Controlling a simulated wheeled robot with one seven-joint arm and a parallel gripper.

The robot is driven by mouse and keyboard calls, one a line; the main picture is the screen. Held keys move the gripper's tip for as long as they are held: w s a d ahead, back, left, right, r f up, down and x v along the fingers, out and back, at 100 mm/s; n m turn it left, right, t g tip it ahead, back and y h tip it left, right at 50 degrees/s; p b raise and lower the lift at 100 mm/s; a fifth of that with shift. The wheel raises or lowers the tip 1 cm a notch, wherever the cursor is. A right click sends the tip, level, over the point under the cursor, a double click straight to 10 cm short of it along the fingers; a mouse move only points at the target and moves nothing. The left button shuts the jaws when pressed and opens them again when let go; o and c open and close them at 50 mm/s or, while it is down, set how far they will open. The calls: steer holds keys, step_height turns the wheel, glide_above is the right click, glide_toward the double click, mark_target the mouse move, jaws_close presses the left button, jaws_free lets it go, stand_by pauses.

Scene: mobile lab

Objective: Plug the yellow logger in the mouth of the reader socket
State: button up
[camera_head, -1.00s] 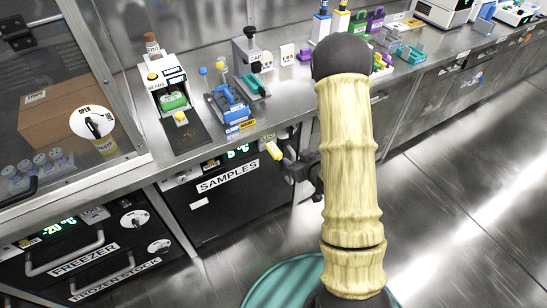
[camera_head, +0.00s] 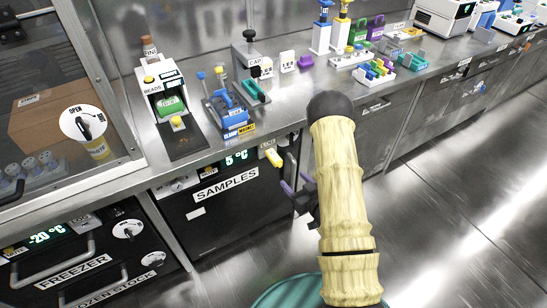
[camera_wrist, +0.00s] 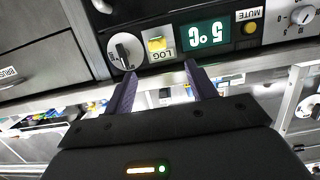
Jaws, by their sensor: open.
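The yellow logger (camera_head: 273,158) sticks out from the front panel of the samples fridge, beside the green 5 °C display. In the wrist view the yellow logger (camera_wrist: 157,43) sits in a pale fitting next to the LOG label, between the round knob and the display. My gripper (camera_head: 297,184) is open and empty, a little below and right of the logger in the head view. In the wrist view my gripper (camera_wrist: 160,70) has its two purple fingers apart, pointing toward the panel, with the logger beyond the gap. I cannot make out the reader socket.
The samples fridge (camera_head: 240,210) stands under the steel bench. A round knob (camera_wrist: 125,50) lies close to one finger. On the bench are a bead dispenser (camera_head: 168,100), a blue device (camera_head: 232,112) and a colored rack (camera_head: 376,72). The floor at right is clear.

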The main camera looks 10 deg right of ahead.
glide_toward(274, 155)
steer(key=w, duration=0.1)
steer(key=w+a+f, duration=0.2)
steer(key=w, duration=0.1)
steer(key=shift+w+f, duration=0.1)
steer(key=shift+w, duration=0.2)
steer(key=shift+w+a, duration=0.1)
steer(key=x, duration=0.5)
steer(key=shift+w, duration=0.1)
steer(key=shift+d, duration=0.25)
steer(key=shift+c, duration=0.5)
steer(key=c, duration=1.1)
steer(key=shift+o, duration=0.2)
steer(key=shift+r, duration=0.2)
